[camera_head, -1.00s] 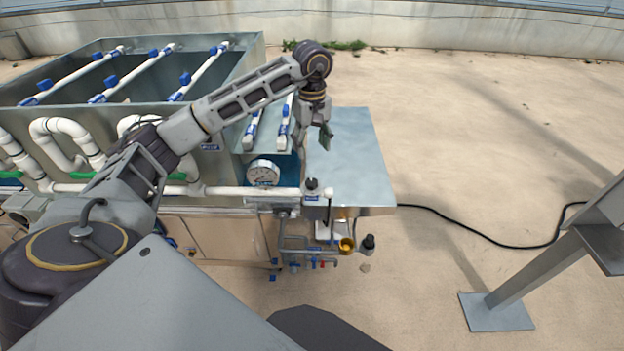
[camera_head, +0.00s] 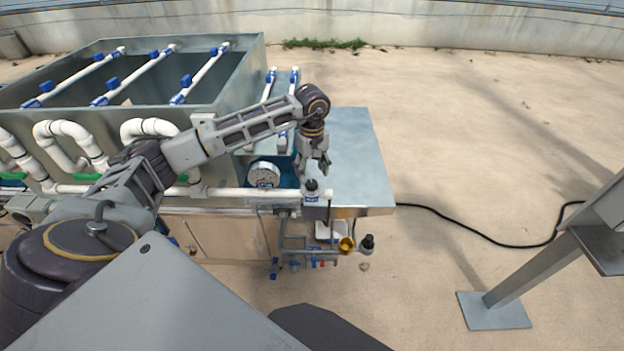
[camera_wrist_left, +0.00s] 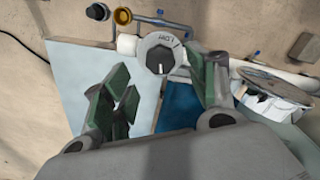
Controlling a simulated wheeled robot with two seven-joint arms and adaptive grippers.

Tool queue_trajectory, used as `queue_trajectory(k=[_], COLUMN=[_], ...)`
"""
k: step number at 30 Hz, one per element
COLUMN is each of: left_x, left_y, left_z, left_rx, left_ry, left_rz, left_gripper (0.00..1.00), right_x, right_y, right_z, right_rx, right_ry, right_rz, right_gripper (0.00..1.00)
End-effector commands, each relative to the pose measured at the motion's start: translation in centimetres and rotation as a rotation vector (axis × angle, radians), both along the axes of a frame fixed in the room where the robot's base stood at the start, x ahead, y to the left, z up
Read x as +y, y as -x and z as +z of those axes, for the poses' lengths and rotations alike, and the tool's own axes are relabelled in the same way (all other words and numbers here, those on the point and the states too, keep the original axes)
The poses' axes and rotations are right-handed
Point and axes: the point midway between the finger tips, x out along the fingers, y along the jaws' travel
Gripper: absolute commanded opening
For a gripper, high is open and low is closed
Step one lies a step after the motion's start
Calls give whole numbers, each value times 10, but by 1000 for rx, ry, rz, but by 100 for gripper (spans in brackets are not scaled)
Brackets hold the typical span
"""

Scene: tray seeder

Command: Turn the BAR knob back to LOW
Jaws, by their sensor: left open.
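The BAR knob (camera_head: 311,185) is a small black knob on a white fitting with a blue label at the front edge of the metal table. In the left wrist view the dark knob (camera_wrist_left: 160,58) shows from above, with a white pointer mark and the word LOW on the plate around it. My left gripper (camera_head: 313,169) is just behind and above the knob, not touching it as far as I can see. In the left wrist view its green-padded fingers (camera_wrist_left: 165,95) are apart, with nothing between them. My right gripper is not in view.
A round gauge (camera_head: 264,174) stands left of the knob beside a white pipe (camera_head: 240,192). The metal table top (camera_head: 350,150) is clear. A yellow cup-like fitting (camera_head: 346,245) and a black knob (camera_head: 368,242) sit below the front edge. A large metal tank (camera_head: 230,90) stands at left.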

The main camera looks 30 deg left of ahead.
Motion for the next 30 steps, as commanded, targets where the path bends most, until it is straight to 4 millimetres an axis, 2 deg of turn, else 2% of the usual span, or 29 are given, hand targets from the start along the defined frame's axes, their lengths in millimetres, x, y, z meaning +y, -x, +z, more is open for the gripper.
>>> queue_trajectory(k=[6, 12, 24, 26, 30], left_x=[-1, 0, 0, 0, 0], left_y=[1, 0, 0, 0, 0], left_z=[-27, -43, -49, -49, -48], left_rx=[4, 1, 0, 0, 0], left_ry=[0, -1, 0, 0, 0], left_rz=[0, 1, 0, 0, 0], left_gripper=[58, 58, 58, 53, 35], right_x=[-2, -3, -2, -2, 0], right_y=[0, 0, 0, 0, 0], right_z=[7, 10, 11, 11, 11], right_rx=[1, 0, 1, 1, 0], right_ry=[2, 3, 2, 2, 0], right_rz=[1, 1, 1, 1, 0], right_gripper=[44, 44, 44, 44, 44])
